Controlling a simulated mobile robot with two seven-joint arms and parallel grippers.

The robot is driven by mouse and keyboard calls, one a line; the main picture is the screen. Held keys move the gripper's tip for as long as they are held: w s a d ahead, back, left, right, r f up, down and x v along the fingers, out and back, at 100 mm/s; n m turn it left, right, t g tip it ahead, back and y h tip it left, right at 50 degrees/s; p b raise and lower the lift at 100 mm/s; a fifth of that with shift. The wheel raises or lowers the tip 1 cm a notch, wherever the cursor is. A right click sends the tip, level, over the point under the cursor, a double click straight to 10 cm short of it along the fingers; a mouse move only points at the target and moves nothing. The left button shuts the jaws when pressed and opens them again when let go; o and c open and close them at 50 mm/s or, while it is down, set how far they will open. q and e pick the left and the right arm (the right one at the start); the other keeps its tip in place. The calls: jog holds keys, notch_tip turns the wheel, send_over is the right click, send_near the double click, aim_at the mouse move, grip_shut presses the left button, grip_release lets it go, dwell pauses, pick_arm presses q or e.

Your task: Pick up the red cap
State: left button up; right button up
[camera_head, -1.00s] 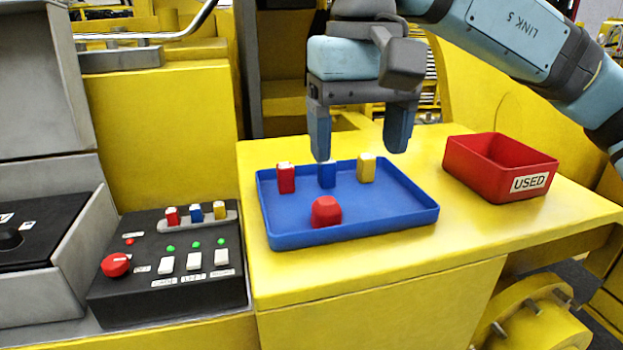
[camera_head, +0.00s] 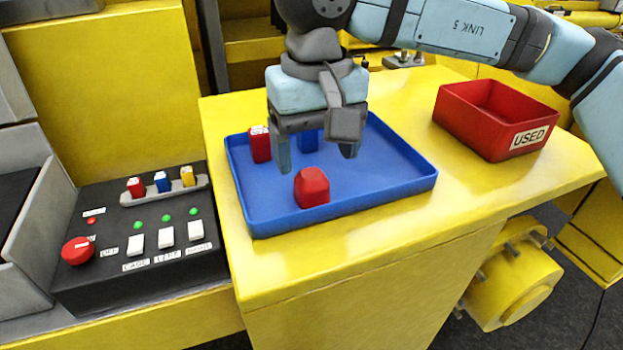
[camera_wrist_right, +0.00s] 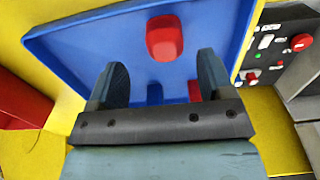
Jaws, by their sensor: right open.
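The red cap (camera_head: 312,187) is a rounded red piece in the blue tray (camera_head: 410,189), near its front edge. In the right wrist view the red cap (camera_wrist_right: 164,38) lies beyond the fingertips, roughly centred between them. My right gripper (camera_head: 315,160) is open and empty, above the tray and just behind the cap, with its fingers pointing down. Its two fingers also show apart in the right wrist view (camera_wrist_right: 162,75). My left gripper is not in view.
A red block (camera_head: 260,144) and a blue block (camera_head: 308,140) stand at the back of the tray, close to my right gripper. A red bin labelled USED (camera_head: 475,128) stands to the right. A black control box (camera_head: 150,274) with buttons sits to the left.

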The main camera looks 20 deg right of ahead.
aim_at(312, 174)
jog(key=f, duration=0.1)
jog(key=f+p, duration=0.1)
jog(key=f, duration=0.2)
jog(key=shift+a+f+p, duration=0.2)
jog(key=shift+a+p, duration=0.05)
jog(key=shift+p, duration=0.1)
jog(key=shift+f, duration=0.2)
jog(key=shift+c, duration=1.1)
jog(key=c, duration=0.8)
